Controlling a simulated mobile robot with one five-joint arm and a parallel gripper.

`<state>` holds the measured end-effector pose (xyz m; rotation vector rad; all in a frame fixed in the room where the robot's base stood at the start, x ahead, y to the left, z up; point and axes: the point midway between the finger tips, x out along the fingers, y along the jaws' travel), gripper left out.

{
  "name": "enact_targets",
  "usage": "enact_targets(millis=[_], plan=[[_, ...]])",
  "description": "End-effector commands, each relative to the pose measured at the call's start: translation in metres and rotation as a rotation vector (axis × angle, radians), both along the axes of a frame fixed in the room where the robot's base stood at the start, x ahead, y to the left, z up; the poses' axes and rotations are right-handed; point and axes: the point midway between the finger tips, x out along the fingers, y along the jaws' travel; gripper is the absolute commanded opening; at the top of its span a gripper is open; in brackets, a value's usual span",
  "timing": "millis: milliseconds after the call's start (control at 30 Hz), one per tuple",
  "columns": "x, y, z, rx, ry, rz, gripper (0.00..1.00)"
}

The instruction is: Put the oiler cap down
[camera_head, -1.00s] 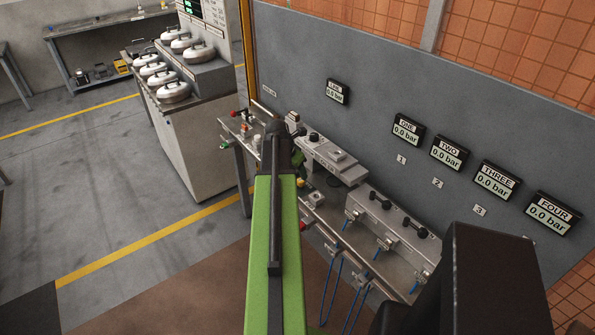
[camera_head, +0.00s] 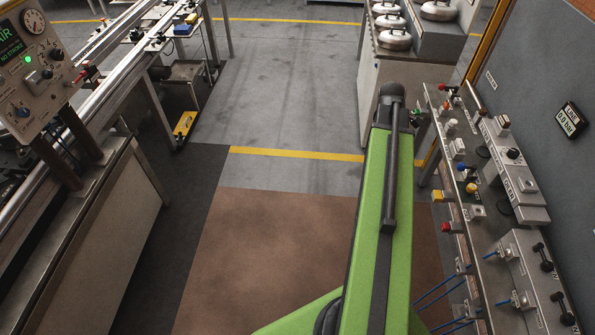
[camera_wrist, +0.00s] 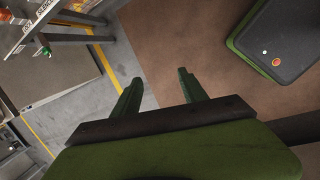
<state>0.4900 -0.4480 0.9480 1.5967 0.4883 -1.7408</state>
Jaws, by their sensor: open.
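My gripper (camera_wrist: 157,84) is open in the wrist view, with its two dark green fingers apart and nothing between them. Below the fingers are bare grey floor and the edge of a brown mat. In the head view my green arm reaches forward, and the gripper itself is hidden behind it. I cannot pick out the oiler cap for certain in either view. Small coloured fittings, including a blue one (camera_head: 461,166) and a yellow one (camera_head: 471,188), sit on the narrow bench (camera_head: 490,241) at the right, beside a grey unit (camera_head: 513,178).
A control panel (camera_head: 36,78) and rail line stand at the left. A cabinet with several round silver-lidded pots (camera_head: 394,40) stands at the back. The brown mat (camera_head: 265,255) and grey floor between are clear. In the wrist view, a bench edge (camera_wrist: 35,25) is at upper left.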

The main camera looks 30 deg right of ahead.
Motion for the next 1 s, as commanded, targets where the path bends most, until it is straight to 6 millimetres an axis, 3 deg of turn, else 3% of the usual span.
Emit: enact_targets(millis=[33,100,167,200,300,400,533,600,1000], plan=[[0.030,0.055,-0.002,0.031,-0.033,-0.061,0.50],[0.063,0.130,-0.004,0.084,-0.074,-0.194,0.50],[0.082,0.196,-0.005,0.129,-0.095,-0.309,0.50],[0.089,0.238,-0.006,0.156,-0.101,-0.384,0.50],[0.095,0.331,-0.007,0.207,-0.101,-0.555,0.50],[0.090,0.395,-0.007,0.232,-0.090,-0.684,0.50],[0.084,0.441,-0.007,0.242,-0.080,-0.774,0.50],[0.083,0.452,-0.007,0.243,-0.077,-0.789,0.50],[0.084,0.450,-0.007,0.244,-0.079,-0.793,0.50]])
